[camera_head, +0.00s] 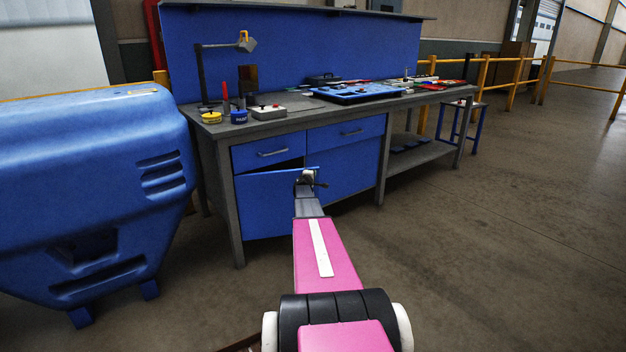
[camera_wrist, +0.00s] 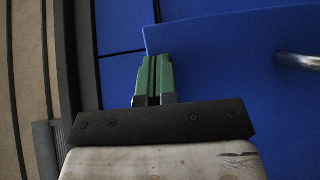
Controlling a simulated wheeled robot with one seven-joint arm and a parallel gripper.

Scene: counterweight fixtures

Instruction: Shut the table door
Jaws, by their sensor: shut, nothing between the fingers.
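The table door (camera_head: 268,203) is a blue panel under the left drawer of the workbench. It stands ajar, with a dark gap along its top and its right side swung outward. My gripper (camera_head: 307,178) is at the door's upper right corner in the head view. In the wrist view the two green fingers of my gripper (camera_wrist: 153,62) are together and empty, overlapping the edge of the blue door (camera_wrist: 225,70). A metal handle (camera_wrist: 300,61) shows on the door there. I cannot tell whether the fingers touch the door.
The grey workbench (camera_head: 300,123) carries a lamp (camera_head: 203,75), tins and a blue tray (camera_head: 357,92). Closed drawers with handles sit above the door. A large blue container (camera_head: 90,190) stands close on the left. The floor (camera_head: 480,240) to the right is clear.

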